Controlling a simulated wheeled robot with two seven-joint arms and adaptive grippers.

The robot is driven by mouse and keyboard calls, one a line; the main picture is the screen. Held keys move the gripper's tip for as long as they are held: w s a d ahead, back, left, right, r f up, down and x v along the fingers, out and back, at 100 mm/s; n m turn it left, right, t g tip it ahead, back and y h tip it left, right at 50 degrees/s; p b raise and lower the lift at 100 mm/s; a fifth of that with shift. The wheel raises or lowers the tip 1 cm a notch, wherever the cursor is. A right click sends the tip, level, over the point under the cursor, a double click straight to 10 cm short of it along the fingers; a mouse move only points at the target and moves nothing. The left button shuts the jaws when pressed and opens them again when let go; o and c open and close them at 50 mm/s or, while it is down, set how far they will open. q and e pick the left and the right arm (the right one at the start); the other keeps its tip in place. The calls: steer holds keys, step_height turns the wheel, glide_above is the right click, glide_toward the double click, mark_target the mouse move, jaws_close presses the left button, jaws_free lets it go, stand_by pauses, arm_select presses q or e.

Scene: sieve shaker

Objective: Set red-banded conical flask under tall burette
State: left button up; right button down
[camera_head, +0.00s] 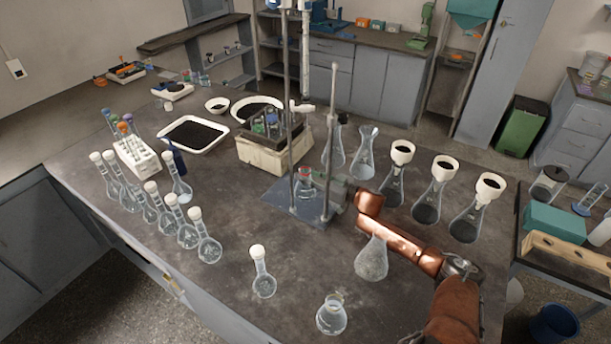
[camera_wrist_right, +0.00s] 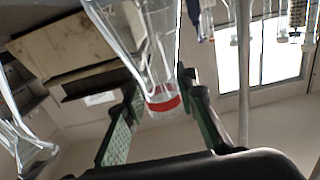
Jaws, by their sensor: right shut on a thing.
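The red-banded conical flask (camera_head: 304,188) is clear glass with a red band at its neck. In the head view it is at the blue-grey base plate (camera_head: 280,201), close to the stand rods; I cannot tell whether it touches the plate. My right gripper (camera_head: 322,181) reaches in from the right and is shut on the flask. In the right wrist view, the green-padded fingers (camera_wrist_right: 164,118) are on both sides of the flask's (camera_wrist_right: 150,48) banded neck. The tall burette (camera_head: 305,55) hangs upright on the stand above the plate. My left gripper is out of view.
A balance-like box (camera_head: 262,152) with glassware stands behind the plate. Funnel-topped flasks (camera_head: 427,198) stand to the right, with a conical flask (camera_head: 371,259) near my right arm. Stoppered flasks (camera_head: 187,233) line the left. Clear table lies left of the plate.

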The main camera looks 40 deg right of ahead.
steer(key=c, duration=1.6)
jaws_free()
arm_select(q)
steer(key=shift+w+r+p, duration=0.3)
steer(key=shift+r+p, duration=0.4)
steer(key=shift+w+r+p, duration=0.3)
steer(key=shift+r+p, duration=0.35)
steer(key=shift+p, duration=0.05)
arm_select(e)
steer(key=shift+v, duration=6.05)
steer(key=shift+r, duration=0.1)
